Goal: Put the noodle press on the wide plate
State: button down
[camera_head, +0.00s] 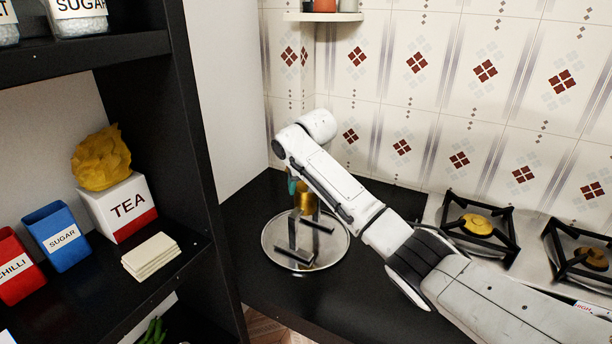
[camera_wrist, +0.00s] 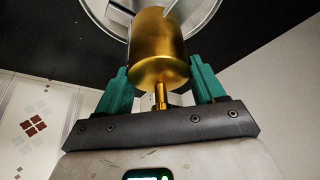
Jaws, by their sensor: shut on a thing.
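The noodle press, a gold metal cylinder (camera_head: 306,200), shows partly behind my arm in the head view. In the wrist view the gold cylinder (camera_wrist: 158,40) sits between the two teal fingers of my gripper (camera_wrist: 160,68), a thin gold stem towards the palm. My gripper is shut on it. The wide plate (camera_head: 271,253), round and shiny with a pale rim, lies on the black counter. Its rim also shows in the wrist view (camera_wrist: 203,17). The press is over the plate; I cannot tell whether it touches. Dark bars show across the plate, possibly reflections.
A stove with black grates (camera_head: 478,226) stands at the right, beyond my forearm. A black shelf (camera_head: 190,250) at the left holds a tea box (camera_head: 122,207) and sugar and chilli tins. A tiled wall (camera_head: 420,90) rises behind. Some black counter lies bare in front of the plate.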

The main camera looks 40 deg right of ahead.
jog(key=shift+w, duration=0.1)
dwell(0.3)
jog(key=c, duration=0.6)
grip_release()
jog(key=shift+f, duration=0.3)
jog(key=o, duration=0.5)
jog(key=v, duration=1.2)
jog(key=shift+r+b, duration=0.15)
jog(key=shift+b, duration=0.15)
